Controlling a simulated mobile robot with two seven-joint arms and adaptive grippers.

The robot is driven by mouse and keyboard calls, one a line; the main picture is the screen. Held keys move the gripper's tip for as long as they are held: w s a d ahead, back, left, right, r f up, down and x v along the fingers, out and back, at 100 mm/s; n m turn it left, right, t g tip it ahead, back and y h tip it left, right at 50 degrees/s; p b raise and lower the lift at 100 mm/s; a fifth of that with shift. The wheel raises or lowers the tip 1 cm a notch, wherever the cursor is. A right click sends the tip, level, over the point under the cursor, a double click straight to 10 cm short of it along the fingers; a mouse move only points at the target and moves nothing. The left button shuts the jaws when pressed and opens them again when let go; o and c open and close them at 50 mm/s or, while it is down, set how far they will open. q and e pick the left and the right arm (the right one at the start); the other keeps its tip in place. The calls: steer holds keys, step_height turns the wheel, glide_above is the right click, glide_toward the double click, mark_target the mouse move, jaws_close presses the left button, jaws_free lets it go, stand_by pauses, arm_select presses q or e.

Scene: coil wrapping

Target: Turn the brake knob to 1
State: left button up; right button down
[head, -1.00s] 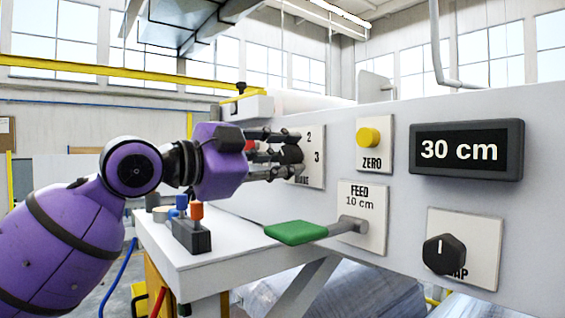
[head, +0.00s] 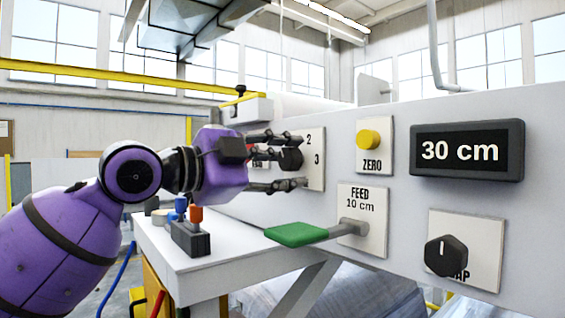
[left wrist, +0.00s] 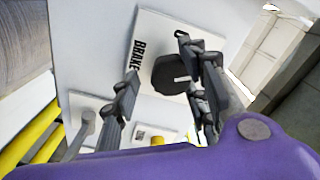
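In the left wrist view the knob (left wrist: 170,73) shows a pale mark, next to the word BRAKE; the mark's exact number cannot be told. My left gripper (head: 299,160) is open at the panel, with fingers above and below the knob. In the left wrist view the right-hand fingers are close to the knob and the left finger is apart from it. Contact cannot be told. My right gripper is not in view.
A green-paddled FEED lever (head: 297,234) juts out below and right of the brake panel. A yellow ZERO button (head: 368,138), a 30 cm display (head: 466,150) and another black knob (head: 445,256) are further right. A block with coloured pegs (head: 190,238) stands on the white table.

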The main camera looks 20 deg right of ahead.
arm_select(q)
steer(key=shift+f, duration=0.1)
stand_by(0.3)
steer(key=shift+a+r, duration=0.1)
steer(key=shift+r, duration=0.1)
steer(key=v, duration=1.1)
steer(key=shift+a, duration=0.4)
steer(key=shift+s, duration=0.1)
